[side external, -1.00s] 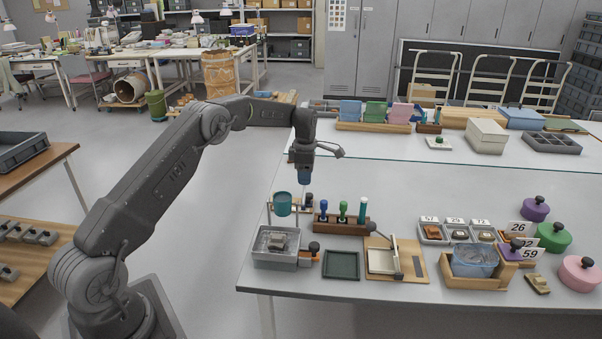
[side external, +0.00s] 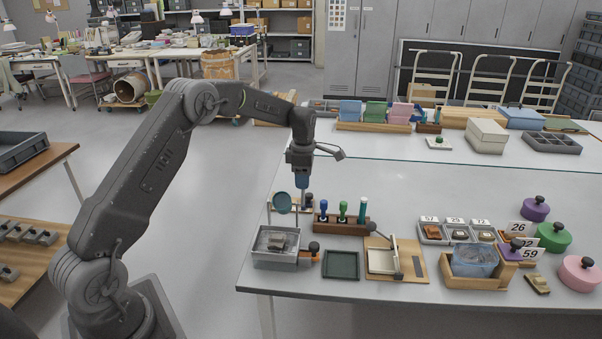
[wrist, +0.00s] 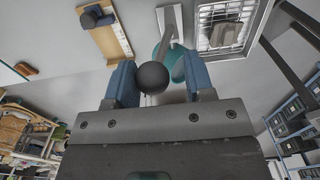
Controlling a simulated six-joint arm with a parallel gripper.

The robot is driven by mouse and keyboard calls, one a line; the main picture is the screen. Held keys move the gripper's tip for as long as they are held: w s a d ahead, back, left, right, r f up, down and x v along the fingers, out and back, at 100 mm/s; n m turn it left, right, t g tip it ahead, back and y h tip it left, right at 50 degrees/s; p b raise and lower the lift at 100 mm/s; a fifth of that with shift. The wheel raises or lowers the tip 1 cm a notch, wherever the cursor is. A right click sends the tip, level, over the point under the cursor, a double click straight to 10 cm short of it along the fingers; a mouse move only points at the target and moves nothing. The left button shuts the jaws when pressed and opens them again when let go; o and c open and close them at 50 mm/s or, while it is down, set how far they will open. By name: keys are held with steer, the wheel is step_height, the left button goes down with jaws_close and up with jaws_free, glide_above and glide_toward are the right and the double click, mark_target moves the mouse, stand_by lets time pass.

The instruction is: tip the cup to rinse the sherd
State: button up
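The teal cup (side external: 281,203) is tipped on its stand, with its round mouth turned toward the side camera. It also shows beyond the fingers in the wrist view (wrist: 178,68). The sherd (side external: 277,241) lies in the grey basin (side external: 275,262) in front of the cup; in the wrist view the sherd (wrist: 222,33) sits on a wire rack. My gripper (side external: 304,196) points down just right of the cup. In the wrist view its blue fingers (wrist: 160,80) stand apart around a black ball knob (wrist: 152,77), with a gap on the right; contact on the left is unclear.
A wooden rack (side external: 342,224) with several upright handled tools stands close to the right. A dark green tray (side external: 341,265) and a board with a white frame (side external: 382,262) lie in front.

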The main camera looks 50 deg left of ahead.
steer(key=shift+s+d, duration=2)
steer(key=shift+d, duration=0.05)
steer(key=shift+r, duration=2.3)
